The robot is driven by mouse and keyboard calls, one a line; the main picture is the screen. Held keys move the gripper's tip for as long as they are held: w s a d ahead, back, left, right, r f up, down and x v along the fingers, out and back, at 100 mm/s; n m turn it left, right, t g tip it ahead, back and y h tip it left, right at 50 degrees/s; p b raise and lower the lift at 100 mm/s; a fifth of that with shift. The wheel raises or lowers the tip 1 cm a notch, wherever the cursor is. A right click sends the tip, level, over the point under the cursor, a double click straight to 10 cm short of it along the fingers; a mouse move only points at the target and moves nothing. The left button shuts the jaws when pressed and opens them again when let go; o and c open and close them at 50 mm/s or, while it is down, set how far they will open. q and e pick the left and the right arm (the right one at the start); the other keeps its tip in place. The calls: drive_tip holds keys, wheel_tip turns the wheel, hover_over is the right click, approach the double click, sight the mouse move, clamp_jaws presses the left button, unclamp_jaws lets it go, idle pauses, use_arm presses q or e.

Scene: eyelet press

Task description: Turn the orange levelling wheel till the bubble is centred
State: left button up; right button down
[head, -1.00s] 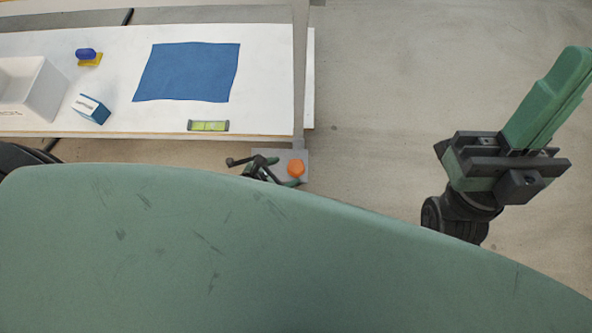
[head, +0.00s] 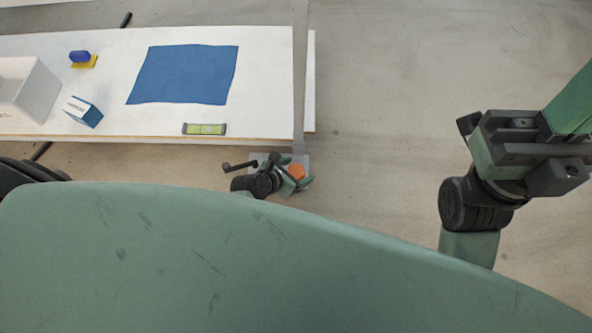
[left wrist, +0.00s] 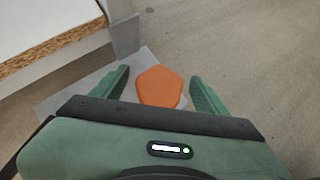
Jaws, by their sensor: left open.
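The orange levelling wheel (head: 297,171) sits on a grey plate low beside the table's near right corner. In the left wrist view the wheel (left wrist: 159,87) is a faceted orange knob between the green fingers of my left gripper (left wrist: 160,88). The fingers are open, one on each side, with a visible gap to the wheel. In the head view my left gripper (head: 290,176) is small and partly covers the wheel's surroundings. The green level vial (head: 204,129) lies along the table's front edge; its bubble is too small to make out. My right gripper shows partly at the right, fingertips cut off.
The white table (head: 262,95) carries a blue mat (head: 185,75), a white bin (head: 35,92), a blue-and-white box (head: 83,111) and a blue-and-yellow item (head: 82,59). A grey table leg (left wrist: 123,33) stands close to the wheel. Floor to the right is clear.

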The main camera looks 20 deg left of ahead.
use_arm(q)
drive_tip(key=c, duration=1.4)
drive_tip(key=shift+o, duration=0.2)
drive_tip(key=shift+m, duration=0.3)
